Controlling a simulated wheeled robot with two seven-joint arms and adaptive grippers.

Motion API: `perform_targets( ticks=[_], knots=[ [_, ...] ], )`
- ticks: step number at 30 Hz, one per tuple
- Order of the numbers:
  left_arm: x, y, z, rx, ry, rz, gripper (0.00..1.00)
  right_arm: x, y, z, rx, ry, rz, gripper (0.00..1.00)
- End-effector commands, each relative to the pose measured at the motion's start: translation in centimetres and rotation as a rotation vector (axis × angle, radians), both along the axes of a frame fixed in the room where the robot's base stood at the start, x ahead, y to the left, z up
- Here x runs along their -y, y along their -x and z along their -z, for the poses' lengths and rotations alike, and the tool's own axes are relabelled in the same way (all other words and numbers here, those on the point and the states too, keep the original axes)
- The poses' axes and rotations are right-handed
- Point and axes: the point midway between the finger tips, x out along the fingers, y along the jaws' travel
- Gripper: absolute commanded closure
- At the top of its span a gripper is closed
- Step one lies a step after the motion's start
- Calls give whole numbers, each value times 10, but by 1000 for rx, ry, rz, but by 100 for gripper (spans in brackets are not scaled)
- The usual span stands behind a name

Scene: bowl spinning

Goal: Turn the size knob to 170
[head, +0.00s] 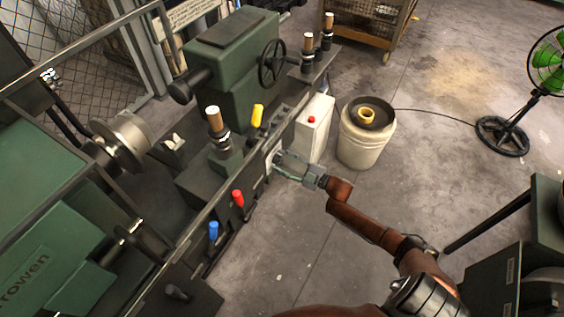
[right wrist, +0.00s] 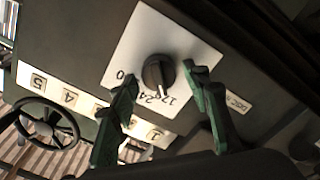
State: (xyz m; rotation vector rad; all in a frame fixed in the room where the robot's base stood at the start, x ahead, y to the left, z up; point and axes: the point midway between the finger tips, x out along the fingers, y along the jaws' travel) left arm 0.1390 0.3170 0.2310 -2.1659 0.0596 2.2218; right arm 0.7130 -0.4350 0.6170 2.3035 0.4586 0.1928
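The size knob (right wrist: 158,72) is a round black dial on a white square plate (right wrist: 150,35), seen in the right wrist view. Its light pointer mark faces the lower edge of the picture, close to printed digits that look like 24 and 17. Some digits are partly hidden or too small to read. My right gripper (right wrist: 162,77) is open, with one green finger on either side of the knob and a visible gap to each. In the head view my right gripper (head: 279,165) reaches the front face of the lathe, and the knob is hidden there. My left gripper is not in view.
The green lathe (head: 235,65) carries red (head: 238,198), blue (head: 213,231) and yellow (head: 257,115) handles and a handwheel (head: 272,63). A white box with a red button (head: 311,119) and a bucket (head: 364,150) stand beyond the gripper. The floor right of the lathe is mostly clear.

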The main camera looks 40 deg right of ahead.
Motion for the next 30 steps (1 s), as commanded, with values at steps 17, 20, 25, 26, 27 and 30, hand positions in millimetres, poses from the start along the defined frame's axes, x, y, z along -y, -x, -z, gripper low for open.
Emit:
perform_targets(
  ticks=[17,20,25,26,27,30],
  knots=[
    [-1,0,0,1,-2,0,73,14,34,2,-4,0,2,53],
    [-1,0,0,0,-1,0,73,23,54,1,-3,1,1,53],
    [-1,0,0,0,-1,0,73,35,85,1,-2,1,1,53],
    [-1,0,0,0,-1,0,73,37,89,1,-2,1,1,53],
    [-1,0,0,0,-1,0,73,39,94,1,-3,0,1,53],
    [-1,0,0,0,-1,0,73,44,104,0,-1,-1,1,53]
  ],
)
